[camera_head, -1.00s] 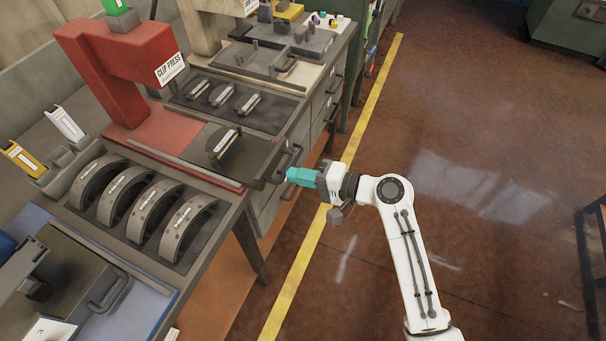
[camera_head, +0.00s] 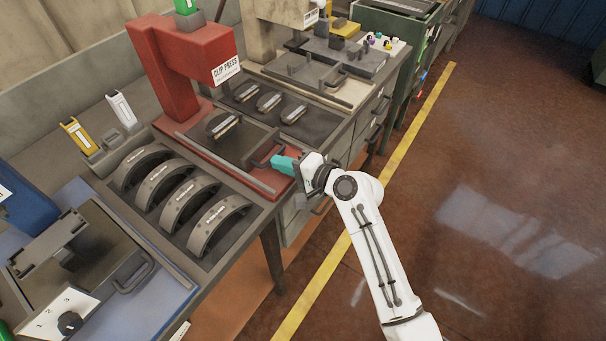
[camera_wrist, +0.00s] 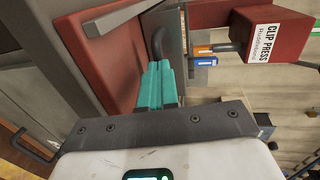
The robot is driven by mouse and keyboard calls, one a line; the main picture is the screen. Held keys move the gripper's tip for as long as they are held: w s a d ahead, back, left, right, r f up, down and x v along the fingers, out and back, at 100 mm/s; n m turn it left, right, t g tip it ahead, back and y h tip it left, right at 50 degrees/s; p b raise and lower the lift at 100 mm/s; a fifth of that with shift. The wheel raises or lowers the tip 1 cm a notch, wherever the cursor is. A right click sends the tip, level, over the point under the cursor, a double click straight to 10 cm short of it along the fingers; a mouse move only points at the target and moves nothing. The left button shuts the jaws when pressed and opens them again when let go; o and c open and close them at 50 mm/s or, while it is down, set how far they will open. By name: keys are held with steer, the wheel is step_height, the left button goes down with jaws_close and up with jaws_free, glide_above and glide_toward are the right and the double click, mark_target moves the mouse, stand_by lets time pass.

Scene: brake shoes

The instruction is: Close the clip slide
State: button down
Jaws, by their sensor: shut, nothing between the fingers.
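The red clip press (camera_head: 165,70) stands at the back of the bench. Its clip slide (camera_head: 238,150) is a dark plate in the red base, with a labelled part (camera_head: 222,126) on it near the press head. The slide's dark bar handle (camera_head: 262,152) faces my arm and also shows in the wrist view (camera_wrist: 157,42). My gripper (camera_head: 274,163) has teal fingers, shut and empty, with the tips at the handle. In the wrist view the fingers (camera_wrist: 157,85) meet the handle's end; whether they touch it is hard to tell.
Several curved brake shoes (camera_head: 180,195) lie in a tray in front of the press. More small parts (camera_head: 268,101) sit on a dark mat behind the slide. A blue fixture (camera_head: 140,295) is at lower left. The floor (camera_head: 480,230) to the right is clear.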

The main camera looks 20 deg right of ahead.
steer(key=x, duration=0.2)
steer(key=shift+w+a+r, duration=0.2)
steer(key=shift+w, duration=0.05)
steer(key=shift+r, duration=0.15)
steer(key=shift+w+a+r, duration=0.1)
